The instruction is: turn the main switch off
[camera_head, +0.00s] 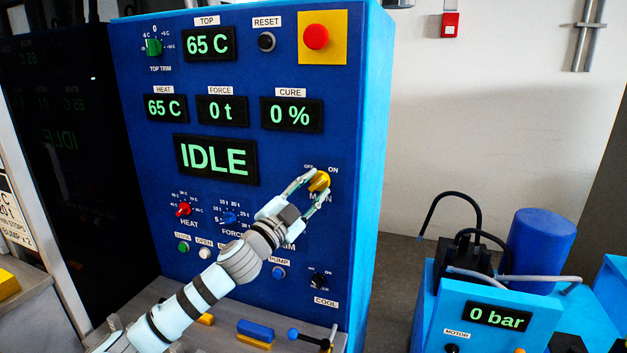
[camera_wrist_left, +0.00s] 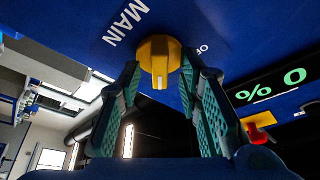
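The main switch is a round yellow knob (camera_head: 319,181) on the blue panel, with OFF at its upper left and ON at its upper right. In the left wrist view the knob (camera_wrist_left: 158,58) shows a raised ridge with a pale mark, turned away from the OFF lettering, apparently toward the ON side. My left gripper (camera_head: 311,189) is at the knob, one finger on each side. Its fingers (camera_wrist_left: 160,78) are apart, with the knob between or just beyond their tips; I cannot tell whether they touch it. My right gripper is not in view.
The panel display (camera_head: 216,160) reads IDLE. A red emergency button (camera_head: 316,37) sits higher up. HEAT (camera_head: 183,209) and FORCE (camera_head: 229,217) knobs are left of my gripper; a PUMP button (camera_head: 278,272) is below. A blue pump unit (camera_head: 497,318) stands at the right.

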